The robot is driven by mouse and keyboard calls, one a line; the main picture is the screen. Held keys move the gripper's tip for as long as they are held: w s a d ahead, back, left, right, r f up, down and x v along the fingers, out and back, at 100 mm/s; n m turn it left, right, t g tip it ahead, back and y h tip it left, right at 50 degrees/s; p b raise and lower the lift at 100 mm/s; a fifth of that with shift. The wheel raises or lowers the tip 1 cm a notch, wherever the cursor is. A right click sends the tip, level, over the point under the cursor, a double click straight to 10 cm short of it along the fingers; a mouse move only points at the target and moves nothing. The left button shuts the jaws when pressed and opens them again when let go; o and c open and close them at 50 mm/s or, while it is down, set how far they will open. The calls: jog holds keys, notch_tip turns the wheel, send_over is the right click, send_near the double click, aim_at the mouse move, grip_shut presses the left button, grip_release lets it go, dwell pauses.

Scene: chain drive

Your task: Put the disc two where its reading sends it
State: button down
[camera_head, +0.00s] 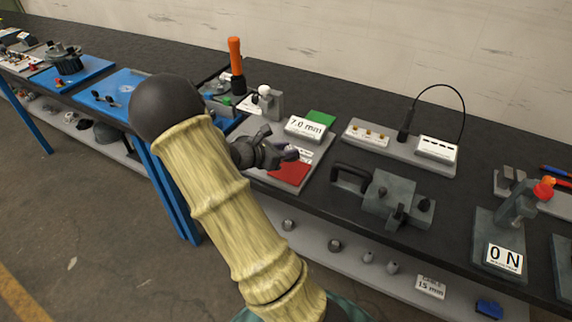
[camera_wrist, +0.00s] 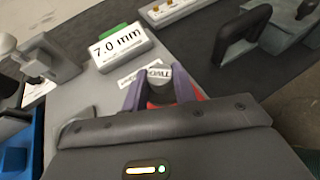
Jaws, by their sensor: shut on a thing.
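The disc two (camera_wrist: 158,88) is a small grey round piece with a label that appears to read TWO. It is between the purple fingertips of my gripper (camera_wrist: 160,92) in the wrist view, shut on it. In the head view my gripper (camera_head: 291,153) is above the grey gauge plate, over or beside the red pad (camera_head: 289,173); I cannot tell whether the disc touches the pad. The red pad also shows below the fingers in the wrist view. The gauge display (camera_head: 305,129) reads 7.0 mm. A green pad (camera_head: 321,118) lies behind it.
A grey stand with a white ball (camera_head: 266,100) stands left of the display. A tray with brass pieces (camera_head: 372,136) and a handled grey block (camera_head: 385,196) are to the right. A press showing 0 N (camera_head: 505,258) stands further right. Blue mats (camera_head: 105,102) lie left.

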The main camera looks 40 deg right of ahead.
aim_at(286, 171)
jog(key=shift+f, duration=0.75)
jog(key=shift+f, duration=1.9)
jog(key=shift+f, duration=0.1)
jog(key=c, duration=1.1)
grip_release()
